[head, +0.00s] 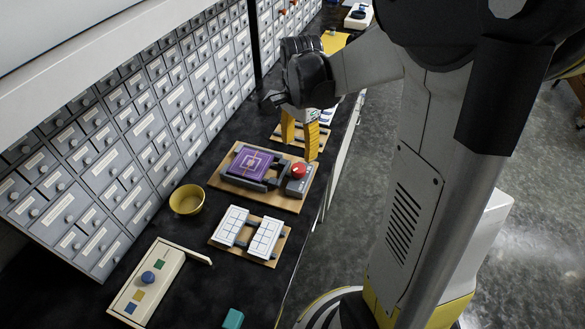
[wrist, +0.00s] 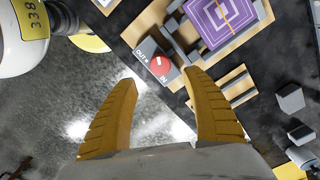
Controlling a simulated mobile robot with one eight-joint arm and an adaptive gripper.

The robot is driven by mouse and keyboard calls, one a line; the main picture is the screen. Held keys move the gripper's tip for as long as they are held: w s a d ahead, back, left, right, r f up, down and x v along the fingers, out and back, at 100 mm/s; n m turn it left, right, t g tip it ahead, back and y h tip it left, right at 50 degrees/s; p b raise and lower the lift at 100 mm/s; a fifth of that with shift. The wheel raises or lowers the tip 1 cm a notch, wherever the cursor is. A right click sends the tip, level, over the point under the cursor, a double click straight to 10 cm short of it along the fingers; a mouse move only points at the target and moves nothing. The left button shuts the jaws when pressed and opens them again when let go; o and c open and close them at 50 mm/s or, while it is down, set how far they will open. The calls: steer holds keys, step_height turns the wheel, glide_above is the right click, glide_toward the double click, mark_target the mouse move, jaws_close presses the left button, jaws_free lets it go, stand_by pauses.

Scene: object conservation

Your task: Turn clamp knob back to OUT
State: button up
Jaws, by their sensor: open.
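The clamp knob (head: 299,171) is round and red and sits on a dark grey block (head: 298,186) at the right end of a wooden board (head: 285,202). In the wrist view the knob (wrist: 160,65) shows beside white OUT and IN lettering on the block. A purple patterned tile (head: 250,163) lies in the dark clamp on the same board; it also shows in the wrist view (wrist: 222,18). My gripper (head: 301,150) is open and empty, its yellow fingers above the far side of the board. In the wrist view the knob lies beyond and between the fingertips (wrist: 160,88), apart from them.
A yellow bowl (head: 187,200) stands left of the board. White tiles on a small board (head: 250,234) and a cream tray with coloured pieces (head: 147,285) lie nearer. A teal block (head: 233,318) is at the front edge. Grey drawer cabinets (head: 130,120) line the left.

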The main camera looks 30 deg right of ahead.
mark_target(299, 167)
step_height(299, 167, down, 9)
steer(key=b, duration=0.3)
steer(key=shift+f, duration=0.1)
steer(key=c, duration=1.2)
